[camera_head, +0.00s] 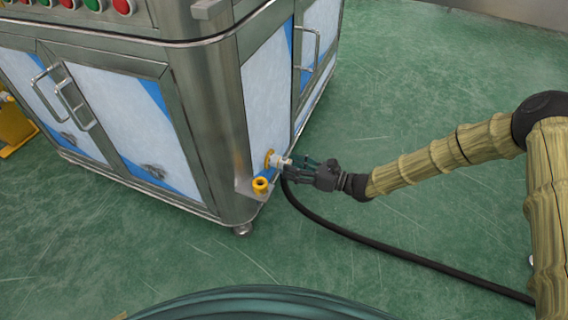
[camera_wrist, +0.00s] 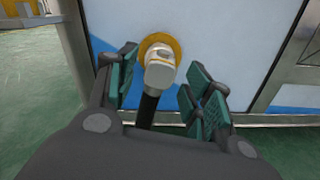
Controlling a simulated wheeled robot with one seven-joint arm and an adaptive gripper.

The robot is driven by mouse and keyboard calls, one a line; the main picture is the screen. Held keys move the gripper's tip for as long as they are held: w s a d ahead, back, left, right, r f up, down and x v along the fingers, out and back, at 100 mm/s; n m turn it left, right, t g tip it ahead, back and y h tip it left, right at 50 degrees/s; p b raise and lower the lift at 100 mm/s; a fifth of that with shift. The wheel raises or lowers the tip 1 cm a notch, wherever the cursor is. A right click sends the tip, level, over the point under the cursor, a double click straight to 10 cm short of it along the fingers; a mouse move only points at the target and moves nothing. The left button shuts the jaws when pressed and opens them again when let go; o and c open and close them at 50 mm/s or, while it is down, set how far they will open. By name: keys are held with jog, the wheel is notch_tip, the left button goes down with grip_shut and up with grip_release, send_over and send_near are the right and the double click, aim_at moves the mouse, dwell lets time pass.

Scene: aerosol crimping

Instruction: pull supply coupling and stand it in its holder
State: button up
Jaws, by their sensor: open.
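The supply coupling (camera_head: 284,162) is a pale, short fitting seated at a brass-yellow port (camera_head: 269,158) low on the machine's side panel. In the wrist view the coupling (camera_wrist: 160,70) sits in front of the round yellow port (camera_wrist: 172,43), with the black hose (camera_wrist: 147,110) hanging from it. My gripper (camera_head: 304,169) is at the coupling. In the wrist view its green-padded fingers (camera_wrist: 164,86) are open, one on each side of the coupling, with visible gaps. A yellow ring-shaped cup (camera_head: 261,184), seemingly the holder, stands empty on a small bracket just below the port.
The steel machine cabinet (camera_head: 205,120) with white and blue panels fills the left. The black hose (camera_head: 400,254) runs across the green floor to the right, under my arm. A dark green round object (camera_head: 262,303) lies at the bottom edge. The floor at the right is otherwise clear.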

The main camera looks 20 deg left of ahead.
jog(key=shift+a, duration=1.1)
jog(key=shift+p, duration=0.65)
dwell(0.4)
grip_shut()
dwell(0.4)
jog(key=shift+d, duration=0.1)
jog(key=shift+d+p, duration=0.85)
jog(key=shift+d, duration=2)
